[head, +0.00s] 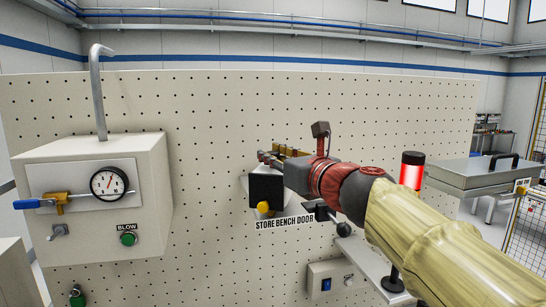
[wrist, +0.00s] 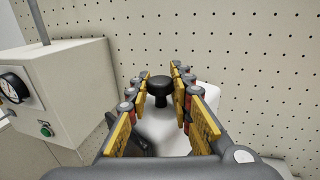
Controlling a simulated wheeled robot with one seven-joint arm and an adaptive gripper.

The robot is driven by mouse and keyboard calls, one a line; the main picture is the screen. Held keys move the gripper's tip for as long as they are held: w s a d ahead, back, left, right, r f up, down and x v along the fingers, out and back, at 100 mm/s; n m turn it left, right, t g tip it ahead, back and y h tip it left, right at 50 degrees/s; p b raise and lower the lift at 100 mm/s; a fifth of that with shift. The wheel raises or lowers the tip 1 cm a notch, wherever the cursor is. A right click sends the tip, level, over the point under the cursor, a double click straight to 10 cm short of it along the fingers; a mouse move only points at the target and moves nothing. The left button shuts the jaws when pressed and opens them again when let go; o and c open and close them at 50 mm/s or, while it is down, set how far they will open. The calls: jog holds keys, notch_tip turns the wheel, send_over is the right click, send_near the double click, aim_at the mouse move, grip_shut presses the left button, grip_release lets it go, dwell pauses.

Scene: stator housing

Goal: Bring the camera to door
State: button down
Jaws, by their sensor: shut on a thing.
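My gripper (head: 277,158) is at the pegboard, its yellow-padded fingers pointing away from me; in the wrist view my gripper (wrist: 160,82) has a finger on each side of a black round knob (wrist: 160,83) on a short stem. It is shut on this knob, though the contact is hard to see. A white body (wrist: 197,106) lies below the knob. In the head view, a dark box (head: 266,188) with a yellow knob is under my fingers. I cannot tell which part is the camera. The label STORE BENCH DOOR (head: 284,223) is just below; no door itself is clear.
A beige box (head: 90,230) with a gauge, yellow valve and green BLOW button stands at left. A red beacon (head: 411,172) and a grey case (head: 477,172) are at right. A small switch box (head: 331,281) is low on the pegboard (head: 215,120), whose upper left is clear.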

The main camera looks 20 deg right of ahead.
jog(key=shift+r, duration=0.15)
jog(key=c, duration=1.6)
grip_release()
jog(key=shift+s, duration=0.1)
jog(key=v, duration=1.1)
jog(key=shift+s+d, duration=0.15)
jog(key=shift+s, duration=0.25)
